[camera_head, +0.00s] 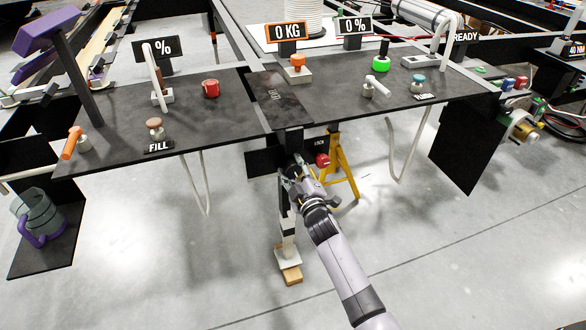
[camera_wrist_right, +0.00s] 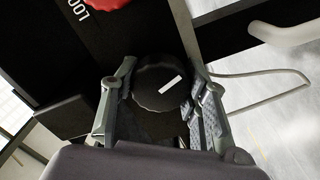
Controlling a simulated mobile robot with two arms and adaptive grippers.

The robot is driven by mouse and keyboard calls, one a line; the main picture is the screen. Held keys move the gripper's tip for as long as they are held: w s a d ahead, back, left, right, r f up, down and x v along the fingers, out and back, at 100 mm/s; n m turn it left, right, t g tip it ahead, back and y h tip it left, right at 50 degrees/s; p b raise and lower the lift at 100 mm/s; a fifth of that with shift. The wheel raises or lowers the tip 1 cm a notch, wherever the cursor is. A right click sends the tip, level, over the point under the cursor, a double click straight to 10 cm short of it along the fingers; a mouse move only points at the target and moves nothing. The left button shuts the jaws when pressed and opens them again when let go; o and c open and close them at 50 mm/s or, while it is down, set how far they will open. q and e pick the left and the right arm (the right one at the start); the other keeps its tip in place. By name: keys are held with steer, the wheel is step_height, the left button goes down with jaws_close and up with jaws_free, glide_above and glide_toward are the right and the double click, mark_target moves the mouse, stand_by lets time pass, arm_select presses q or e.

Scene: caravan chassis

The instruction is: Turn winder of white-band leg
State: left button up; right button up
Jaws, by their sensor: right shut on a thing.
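The white-band leg (camera_head: 288,228) stands upright under the front of the dark deck, with its lower end on a pale foot plate and a wooden block (camera_head: 292,275). Its winder shows in the right wrist view as a round black knob (camera_wrist_right: 150,95) with a white stripe across its face, slanting up to the right. My right gripper (camera_head: 297,172) is at the upper part of the leg. In the wrist view its two fingers (camera_wrist_right: 160,105) stand on either side of the knob, shut on it. In the head view the gripper hides the knob. My left gripper is in neither view.
A red knob (camera_head: 322,160) with a LOCK label sits just right of my right gripper, by a yellow stand (camera_head: 342,165). White hoses (camera_head: 205,190) hang from the deck. The floor in front is clear.

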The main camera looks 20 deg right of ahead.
steer(key=shift+f, duration=0.1)
steer(key=o, duration=1.2)
steer(key=s, duration=1.2)
steer(key=shift+d, duration=0.25)
